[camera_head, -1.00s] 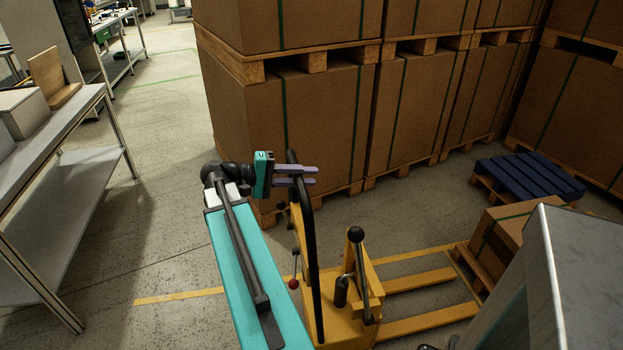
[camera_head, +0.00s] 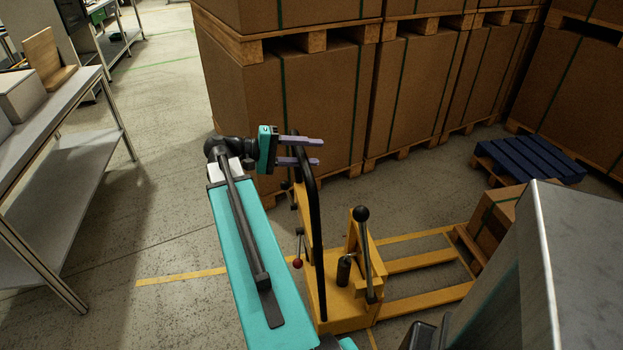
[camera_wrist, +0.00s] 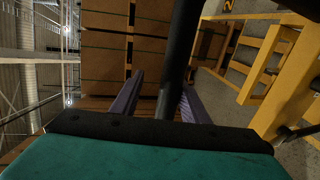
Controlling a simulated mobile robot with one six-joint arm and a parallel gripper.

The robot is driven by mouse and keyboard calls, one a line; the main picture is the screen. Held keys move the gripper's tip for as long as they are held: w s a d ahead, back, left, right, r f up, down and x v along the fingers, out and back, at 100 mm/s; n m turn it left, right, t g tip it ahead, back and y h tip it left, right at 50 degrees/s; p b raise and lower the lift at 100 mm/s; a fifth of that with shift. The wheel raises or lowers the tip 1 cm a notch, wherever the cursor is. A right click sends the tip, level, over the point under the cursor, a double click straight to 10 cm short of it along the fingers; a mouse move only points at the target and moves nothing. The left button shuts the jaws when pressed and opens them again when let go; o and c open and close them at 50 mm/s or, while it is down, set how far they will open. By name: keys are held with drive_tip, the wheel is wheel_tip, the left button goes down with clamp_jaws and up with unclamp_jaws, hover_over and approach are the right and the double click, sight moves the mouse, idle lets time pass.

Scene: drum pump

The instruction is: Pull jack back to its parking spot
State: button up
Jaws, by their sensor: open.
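The yellow pallet jack (camera_head: 345,308) stands on the floor right of my arm. Its black handle bar (camera_head: 318,270) rises to a looped top, and it shows close up in the wrist view (camera_wrist: 180,60). My gripper (camera_head: 300,150) is at the upper handle. Its two purple fingers are apart, and the bar passes between them in the wrist view (camera_wrist: 165,95). Contact with either finger cannot be told. The jack's forks (camera_head: 425,300) point right, towards a carton on a wooden pallet (camera_head: 490,220). Their far ends are partly hidden.
Yellow floor lines (camera_head: 180,277) run left of the jack. Stacked cartons on pallets (camera_head: 320,110) stand behind. A blue pallet (camera_head: 530,163) lies at right. A metal workbench (camera_head: 60,160) stands at left. Open floor lies between bench and jack.

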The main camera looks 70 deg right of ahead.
sight(309, 166)
drive_tip(key=shift+r, duration=0.55)
drive_tip(key=shift+o, duration=0.5)
drive_tip(key=shift+s+a+r, duration=0.2)
drive_tip(key=shift+s+a, duration=0.1)
drive_tip(key=shift+a, duration=0.25)
drive_tip(key=shift+s+a+r, duration=0.2)
drive_tip(key=shift+s+a, duration=0.05)
drive_tip(key=shift+a, duration=0.25)
drive_tip(key=shift+s+a+r, duration=0.2)
drive_tip(key=shift+s+a, duration=0.1)
drive_tip(key=shift+a, duration=0.25)
drive_tip(key=shift+o, duration=0.3)
drive_tip(key=shift+s+a+r, duration=0.1)
drive_tip(key=shift+s+a, duration=0.3)
drive_tip(key=shift+a, duration=0.25)
drive_tip(key=shift+a+b, duration=0.15)
drive_tip(key=shift+b, duration=0.4)
drive_tip(key=shift+o, duration=0.4)
drive_tip(key=shift+b, duration=0.6)
drive_tip(key=a+b, duration=0.1)
drive_tip(key=b, duration=0.4)
drive_tip(key=shift+s, duration=0.1)
drive_tip(key=s+a+b, duration=0.1)
drive_tip(key=b, duration=0.5)
drive_tip(key=shift+a, duration=0.1)
